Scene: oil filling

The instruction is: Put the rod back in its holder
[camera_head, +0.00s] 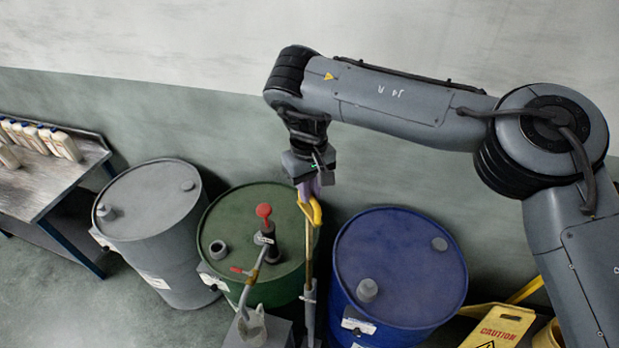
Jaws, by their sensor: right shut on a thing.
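The rod (309,250) is thin and brass-coloured, with a yellow looped handle (316,211) at its top. It stands nearly upright in front of the right edge of the green drum (230,205). My right gripper (310,188) comes down from above and is shut on the rod at its handle. A grey upright tube (309,318), which looks like the holder, is directly below the rod, between the green and blue drums. The rod's lower end meets or overlaps this tube in the picture; I cannot tell how deep it sits. My left gripper is not in view.
The green drum carries a pump with a red knob (264,211) and a spout over a grey container (253,328). A grey drum (150,205) stands left, a blue drum (400,260) right. A yellow caution sign (497,328) is lower right. A bench (45,185) holds several bottles.

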